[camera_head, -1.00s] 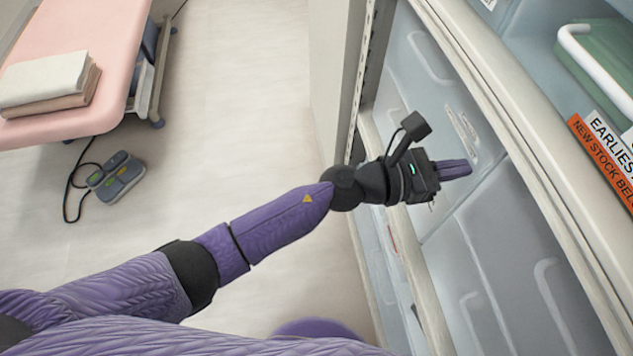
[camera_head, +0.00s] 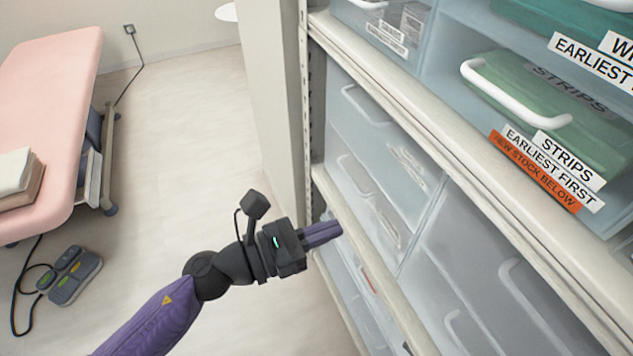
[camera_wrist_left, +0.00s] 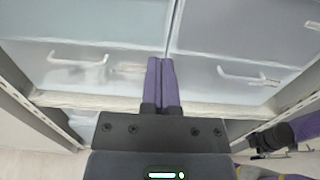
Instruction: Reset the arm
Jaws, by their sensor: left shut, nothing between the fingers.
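My left gripper (camera_head: 323,234) is shut and empty, with its purple fingers together. In the head view it points right, in front of the shelf unit's lower front edge. In the left wrist view its fingers (camera_wrist_left: 162,85) point at the closed drawer fronts, and I cannot tell whether they touch. My left arm (camera_head: 160,318) comes in from the lower left. In the left wrist view, a dark and purple arm part shows at the lower right. My right gripper does not show in the head view.
A shelf unit (camera_head: 392,80) with translucent drawers (camera_head: 375,155) fills the right side. A green drawer (camera_head: 545,95) labelled STRIPS sits higher up. A pink treatment bed (camera_head: 55,75) with folded towels (camera_head: 18,180) stands at the left, a pedal (camera_head: 75,275) below it. The floor between is clear.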

